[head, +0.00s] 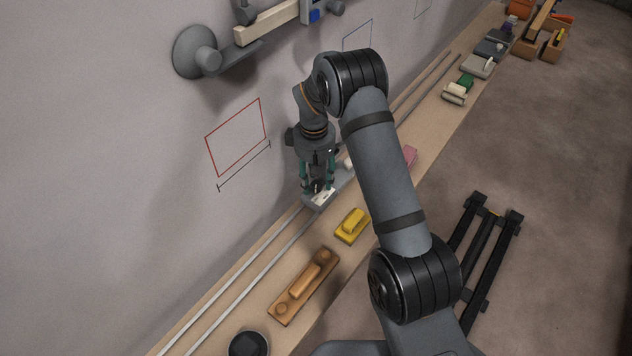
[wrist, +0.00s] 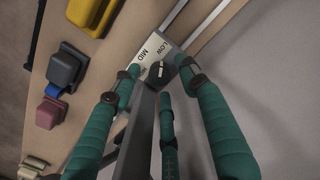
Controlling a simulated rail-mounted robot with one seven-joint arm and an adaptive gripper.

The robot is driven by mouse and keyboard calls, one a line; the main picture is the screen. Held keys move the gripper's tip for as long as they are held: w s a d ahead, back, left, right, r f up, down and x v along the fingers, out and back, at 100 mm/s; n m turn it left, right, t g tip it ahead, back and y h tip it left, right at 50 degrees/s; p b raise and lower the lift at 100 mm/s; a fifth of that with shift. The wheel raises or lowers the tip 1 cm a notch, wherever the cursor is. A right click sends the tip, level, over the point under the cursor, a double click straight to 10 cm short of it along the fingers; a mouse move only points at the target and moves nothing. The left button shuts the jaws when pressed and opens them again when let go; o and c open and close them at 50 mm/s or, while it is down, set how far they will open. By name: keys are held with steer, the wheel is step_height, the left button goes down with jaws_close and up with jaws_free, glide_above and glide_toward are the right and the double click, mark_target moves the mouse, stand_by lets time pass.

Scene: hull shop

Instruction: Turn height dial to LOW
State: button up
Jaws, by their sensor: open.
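The height dial (wrist: 157,76) is a dark knob on a pale label plate at the end of a grey bar. In the head view my gripper (head: 319,187) points down over the grey-and-white plate (head: 320,199) on the bench, and hides the knob.
A yellow block (head: 352,225), a wooden block with a handle (head: 303,287) and a pink block (head: 410,157) lie on the bench along the rails (head: 235,281). The wall with a red outline (head: 237,137) stands close behind. A black frame (head: 486,251) is on the floor.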

steer(key=shift+f, duration=0.65)
steer(key=c, duration=0.3)
steer(key=c, duration=0.8)
